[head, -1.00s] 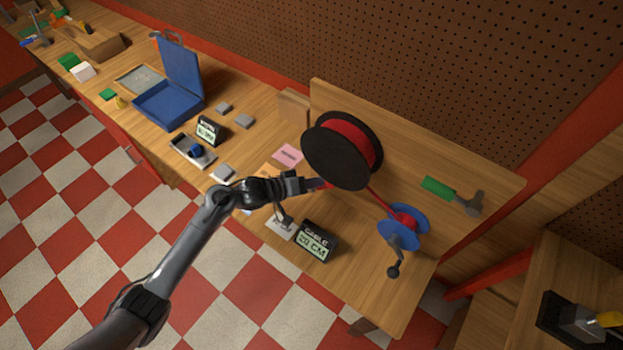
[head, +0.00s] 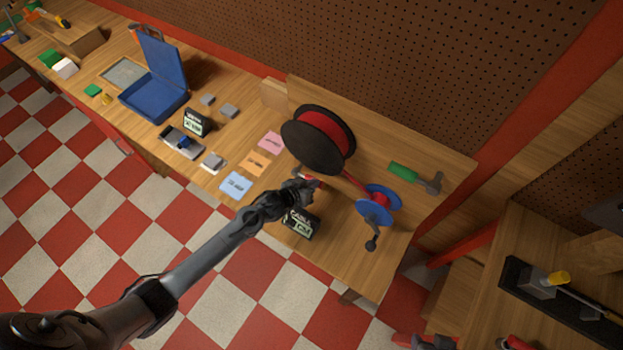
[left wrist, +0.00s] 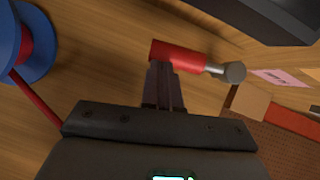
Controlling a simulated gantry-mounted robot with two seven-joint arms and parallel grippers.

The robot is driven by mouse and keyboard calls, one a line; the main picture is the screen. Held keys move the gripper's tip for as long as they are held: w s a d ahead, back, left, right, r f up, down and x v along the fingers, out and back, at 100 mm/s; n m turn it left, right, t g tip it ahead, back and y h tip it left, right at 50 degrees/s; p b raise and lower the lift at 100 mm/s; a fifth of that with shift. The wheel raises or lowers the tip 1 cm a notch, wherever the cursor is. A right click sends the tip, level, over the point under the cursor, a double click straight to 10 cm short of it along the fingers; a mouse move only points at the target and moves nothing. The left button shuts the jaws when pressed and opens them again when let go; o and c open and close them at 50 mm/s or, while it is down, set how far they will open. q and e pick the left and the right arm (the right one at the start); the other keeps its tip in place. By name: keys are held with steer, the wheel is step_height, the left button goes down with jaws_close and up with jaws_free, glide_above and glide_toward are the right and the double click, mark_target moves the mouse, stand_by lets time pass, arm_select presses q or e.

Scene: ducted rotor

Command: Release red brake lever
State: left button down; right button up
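The red brake lever (left wrist: 176,55) shows in the left wrist view as a red grip on a grey metal shaft with a round end. In the head view only a small red bit of it (head: 313,181) shows beside my left gripper (head: 305,186), below the big black spool. In the left wrist view my left gripper's fingers (left wrist: 163,72) are close together, with nothing seen between them. Their tips overlap the near edge of the red grip. Whether they touch it is hard to tell. My right gripper is not in view.
A black spool of red cable (head: 318,140) feeds a blue reel (head: 376,205) with a crank. A green-handled lever (head: 403,172) lies behind. A cable display (head: 301,223) stands just below my left gripper. Paper notes (head: 236,185) and a blue case (head: 153,98) are left.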

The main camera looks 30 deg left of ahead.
arm_select(q)
steer(key=shift+d+f, duration=0.25)
steer(key=shift+f, duration=0.3)
stand_by(0.4)
steer(key=s+a+r+p, duration=0.1)
steer(key=s+r+p, duration=0.3)
steer(key=s+r, duration=0.5)
steer(key=shift+r, duration=0.25)
stand_by(0.5)
